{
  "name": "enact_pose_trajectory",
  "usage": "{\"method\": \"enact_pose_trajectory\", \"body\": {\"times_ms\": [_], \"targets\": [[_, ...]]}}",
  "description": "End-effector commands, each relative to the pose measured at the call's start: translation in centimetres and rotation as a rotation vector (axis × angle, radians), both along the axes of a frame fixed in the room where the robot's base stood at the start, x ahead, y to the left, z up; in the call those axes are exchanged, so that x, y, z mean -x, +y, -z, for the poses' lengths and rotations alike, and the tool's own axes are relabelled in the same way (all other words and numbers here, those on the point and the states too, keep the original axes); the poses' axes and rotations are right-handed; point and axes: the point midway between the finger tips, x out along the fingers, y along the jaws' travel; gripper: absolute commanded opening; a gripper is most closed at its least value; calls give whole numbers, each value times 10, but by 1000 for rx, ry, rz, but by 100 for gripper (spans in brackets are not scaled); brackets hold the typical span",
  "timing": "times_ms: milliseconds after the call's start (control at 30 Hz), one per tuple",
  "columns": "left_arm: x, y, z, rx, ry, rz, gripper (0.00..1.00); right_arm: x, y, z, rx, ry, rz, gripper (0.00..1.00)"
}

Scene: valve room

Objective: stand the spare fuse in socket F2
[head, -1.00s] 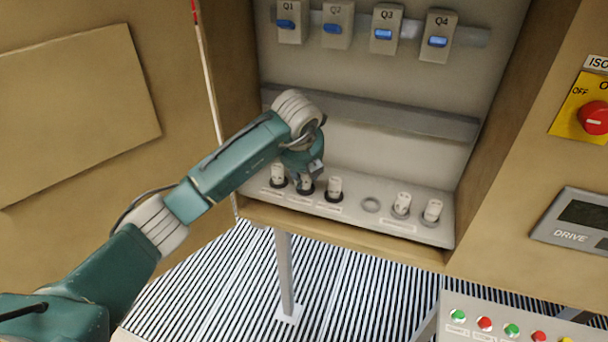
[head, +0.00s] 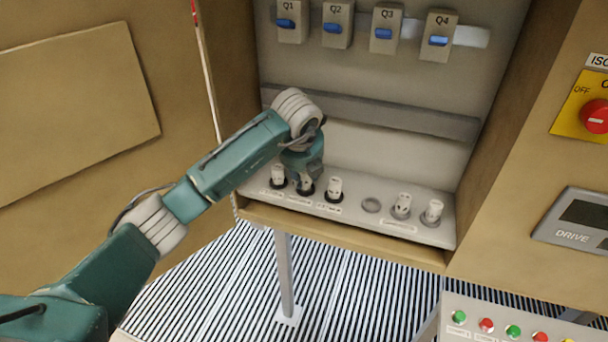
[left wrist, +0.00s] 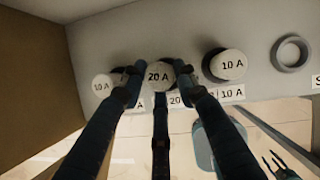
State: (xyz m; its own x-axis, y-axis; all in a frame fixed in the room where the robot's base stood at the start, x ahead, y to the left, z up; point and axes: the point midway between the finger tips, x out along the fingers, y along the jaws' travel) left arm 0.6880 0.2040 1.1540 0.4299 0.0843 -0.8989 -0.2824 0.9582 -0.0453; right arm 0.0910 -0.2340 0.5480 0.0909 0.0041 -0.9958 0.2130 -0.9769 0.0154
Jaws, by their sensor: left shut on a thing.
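My left gripper (head: 304,176) is shut on a white fuse marked 20 A (left wrist: 159,75), with a finger on each side of it. In the head view this fuse (head: 305,187) stands upright at the middle of the three left sockets, in line with its neighbours. Its lower end is hidden in the left wrist view, so I cannot tell how deep it sits. A 10 A fuse (left wrist: 102,84) stands to its left and another 10 A fuse (left wrist: 228,65) to its right, both apart from the fingers.
An empty grey ring holder (head: 371,205) is right of the three sockets, followed by two white fuses (head: 403,204) (head: 432,211) in grey holders. Breakers Q1 to Q4 (head: 384,30) are above. The cabinet's side walls and front ledge (head: 340,241) bound the space.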

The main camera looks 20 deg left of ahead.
Motion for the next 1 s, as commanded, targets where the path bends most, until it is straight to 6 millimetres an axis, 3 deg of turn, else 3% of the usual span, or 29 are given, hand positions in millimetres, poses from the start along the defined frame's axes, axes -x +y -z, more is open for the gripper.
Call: {"method": "enact_pose_trajectory", "body": {"times_ms": [733, 767, 800, 1000], "targets": [[0, 0, 12, 0, 0, 0, 3, 0, -2, 11, 3, -1, 0, 44], [0, 0, 11, 0, -1, 0, 34, 0, -2, 10, 2, 0, 0, 44], [0, 0, 10, 0, 0, 0, 38, 0, -2, 9, 2, 0, 0, 44], [0, 0, 11, 0, 0, 0, 38, 0, -2, 9, 2, 0, 0, 44]]}}
